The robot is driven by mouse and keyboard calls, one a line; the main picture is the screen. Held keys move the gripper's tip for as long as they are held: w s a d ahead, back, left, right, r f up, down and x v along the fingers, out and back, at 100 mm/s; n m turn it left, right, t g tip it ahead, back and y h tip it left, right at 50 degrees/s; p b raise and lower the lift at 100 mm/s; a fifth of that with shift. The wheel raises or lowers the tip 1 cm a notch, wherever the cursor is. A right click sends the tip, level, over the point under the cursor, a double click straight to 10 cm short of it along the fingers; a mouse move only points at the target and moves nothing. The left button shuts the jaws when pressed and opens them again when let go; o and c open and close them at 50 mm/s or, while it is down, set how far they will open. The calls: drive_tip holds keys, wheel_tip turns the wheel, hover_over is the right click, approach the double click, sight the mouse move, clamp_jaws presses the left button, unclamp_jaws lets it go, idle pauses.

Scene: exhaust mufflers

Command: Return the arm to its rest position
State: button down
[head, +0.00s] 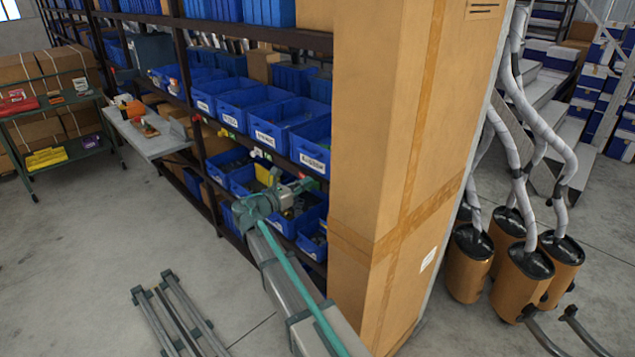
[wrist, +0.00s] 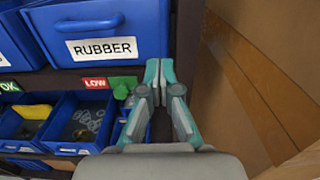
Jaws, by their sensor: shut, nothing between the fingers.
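My gripper shows in the wrist view (wrist: 158,75) with its teal-tipped fingers together and nothing between them. It points at the shelf, just right of a blue bin labelled RUBBER (wrist: 112,30) and close to a small green piece (wrist: 123,84) on the shelf edge. In the head view my arm (head: 300,295) reaches from the lower middle toward the shelving. The fingertips there are small and hard to make out against the bins.
A tall cardboard box (head: 385,170) stands right beside my arm; its side (wrist: 240,80) fills the wrist view's right. Blue bins (head: 285,130) line the shelf. Mufflers (head: 522,280) stand at right, metal rails (head: 175,315) lie lower left. The left floor (head: 90,250) is mostly clear.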

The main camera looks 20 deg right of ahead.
drive_tip(key=s+a+f+m+g+y, duration=0.1)
drive_tip(key=s+f+m+g+y, duration=0.15)
drive_tip(key=s+f+m, duration=0.65)
drive_tip(key=s+f+m+g+y, duration=0.15)
drive_tip(key=s+f+y, duration=0.35)
drive_tip(key=f, duration=1)
drive_tip(key=s+a+f+m+g+y, duration=0.1)
drive_tip(key=s+f+m+g+y, duration=0.3)
drive_tip(key=s+f, duration=0.6)
drive_tip(key=s+f+m+g+y, duration=0.1)
drive_tip(key=s+f, duration=0.5)
drive_tip(key=s, duration=0.6)
drive_tip(key=s+f+m+g+y, duration=0.2)
drive_tip(key=s+f+m+g, duration=0.2)
drive_tip(key=s, duration=0.9)
drive_tip(key=s+f+m+g+y, duration=0.1)
drive_tip(key=s+f+m, duration=0.3)
drive_tip(key=s+f, duration=0.6)
drive_tip(key=s+g, duration=0.1)
drive_tip(key=s, duration=0.1)
drive_tip(key=shift+s+a+g+b, duration=0.3)
